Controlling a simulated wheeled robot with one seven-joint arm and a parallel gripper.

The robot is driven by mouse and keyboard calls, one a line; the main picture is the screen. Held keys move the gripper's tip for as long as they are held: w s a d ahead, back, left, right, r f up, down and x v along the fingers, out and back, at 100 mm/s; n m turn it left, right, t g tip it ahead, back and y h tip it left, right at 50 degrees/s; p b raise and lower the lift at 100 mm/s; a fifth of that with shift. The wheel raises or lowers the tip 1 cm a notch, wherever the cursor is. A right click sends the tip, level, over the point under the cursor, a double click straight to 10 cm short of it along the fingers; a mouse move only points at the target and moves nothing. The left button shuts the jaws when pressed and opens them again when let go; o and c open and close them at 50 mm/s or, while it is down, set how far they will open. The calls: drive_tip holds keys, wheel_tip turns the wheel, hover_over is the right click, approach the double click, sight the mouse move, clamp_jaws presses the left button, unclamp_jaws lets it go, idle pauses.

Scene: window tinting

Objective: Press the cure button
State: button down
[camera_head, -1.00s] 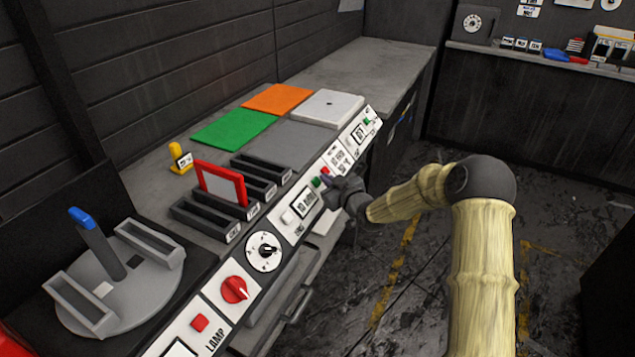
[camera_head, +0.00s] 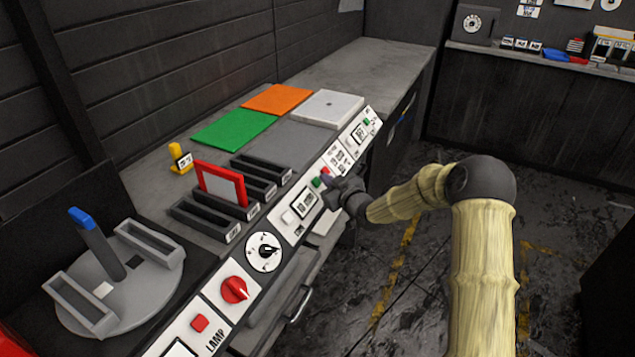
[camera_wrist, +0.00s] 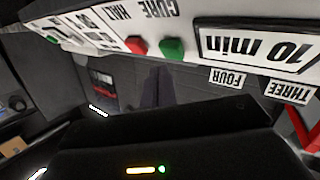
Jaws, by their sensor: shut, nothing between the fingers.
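The control panel's green button (camera_head: 316,183) sits beside a red button (camera_head: 325,171), right of the "10 min" display (camera_head: 305,203). In the wrist view, which is upside down, the green button (camera_wrist: 172,49) and red button (camera_wrist: 137,46) lie near the labels "CURE" and "HALT". My gripper (camera_head: 331,184) is shut and empty, close to the green button at the panel's front face. In the wrist view my dark gripper fingers (camera_wrist: 159,78) point at the panel near the two buttons. I cannot tell whether they touch the green button.
A red knob (camera_head: 234,289), a dial (camera_head: 264,252) and a red lamp button (camera_head: 199,323) are along the panel to the left. Slotted racks with a red-framed panel (camera_head: 222,184) stand behind it. Open floor lies to the right.

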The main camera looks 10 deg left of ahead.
drive_tip(key=shift+f, duration=0.1)
idle(0.4)
drive_tip(key=shift+w+a+f+b, duration=0.1)
drive_tip(key=shift+a+f+b, duration=0.15)
drive_tip(key=shift+b, duration=0.25)
drive_tip(key=shift+w+a+f+b, duration=0.1)
drive_tip(key=shift+a+f+b, duration=0.2)
drive_tip(key=shift+a+b, duration=0.1)
idle(0.7)
drive_tip(key=shift+d, duration=0.1)
drive_tip(key=shift+s+d+r+p, duration=0.2)
drive_tip(key=shift+d+r+p, duration=0.1)
drive_tip(key=shift+d+r, duration=0.35)
idle(0.3)
drive_tip(key=d+r+p, duration=0.1)
drive_tip(key=s+d+r+p, duration=0.1)
drive_tip(key=d+r, duration=0.1)
drive_tip(key=shift+s+d+r, duration=0.1)
drive_tip(key=shift+r, duration=0.15)
idle(0.9)
